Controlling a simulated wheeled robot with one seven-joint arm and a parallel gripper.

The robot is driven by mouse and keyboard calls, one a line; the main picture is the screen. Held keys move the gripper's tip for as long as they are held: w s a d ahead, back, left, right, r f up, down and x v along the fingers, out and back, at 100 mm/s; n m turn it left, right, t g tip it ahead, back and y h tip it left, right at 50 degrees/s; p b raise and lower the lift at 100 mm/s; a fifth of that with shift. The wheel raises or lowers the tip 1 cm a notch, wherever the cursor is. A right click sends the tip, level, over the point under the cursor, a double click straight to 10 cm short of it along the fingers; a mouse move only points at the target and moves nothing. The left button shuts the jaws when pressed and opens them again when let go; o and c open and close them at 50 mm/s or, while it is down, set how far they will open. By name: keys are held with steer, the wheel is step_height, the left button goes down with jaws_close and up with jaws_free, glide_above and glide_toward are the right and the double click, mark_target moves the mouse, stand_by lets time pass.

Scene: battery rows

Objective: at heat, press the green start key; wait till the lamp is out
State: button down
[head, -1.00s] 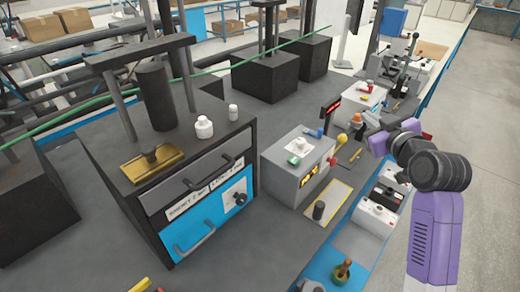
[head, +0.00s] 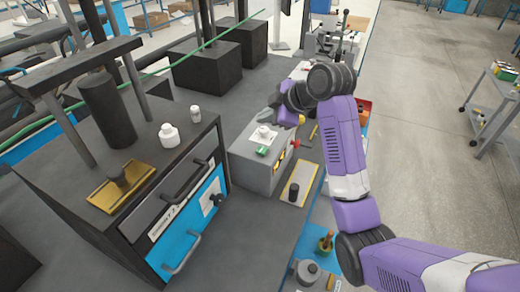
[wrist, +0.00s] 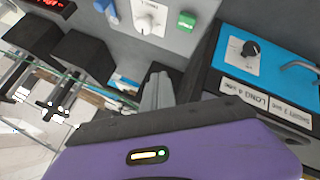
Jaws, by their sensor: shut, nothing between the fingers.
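The grey control box (head: 252,168) stands right of the dark press. On its top are a green key (head: 262,151) and a white dial (head: 264,133). The wrist view shows the green key (wrist: 187,21) at the top, right of the dial (wrist: 149,17) and a blue key (wrist: 107,7). A yellow knob-like part (head: 301,119) is at the box's right; I cannot tell whether it is the lamp or whether it is lit. My gripper (head: 272,116) is shut and empty, near the box's far end. Its fingers (wrist: 158,85) appear apart from the green key.
The dark press (head: 85,170) with a blue lower panel (head: 190,222) stands left of the box. White bottles (head: 169,135) stand on it. A yellow-edged tray with a black peg (head: 294,191) lies right of the box. A red display (wrist: 52,4) shows at the wrist view's top left.

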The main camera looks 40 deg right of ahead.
steer(key=shift+f, duration=0.1)
steer(key=b, duration=0.6)
glide_above(265, 151)
step_height(265, 151, down, 7)
steer(key=shift+a+f, duration=0.1)
steer(key=shift+w+f+b, duration=0.1)
steer(key=shift+f+b, duration=0.4)
steer(key=shift+f, duration=0.25)
steer(key=shift+f, duration=0.1)
stand_by(1.1)
steer(key=shift+f, duration=0.3)
steer(key=shift+f+b, duration=0.3)
steer(key=shift+f, duration=0.1)
stand_by(0.7)
steer(key=shift+r, duration=0.1)
steer(key=shift+r+p, duration=0.75)
steer(key=shift+p, duration=0.05)
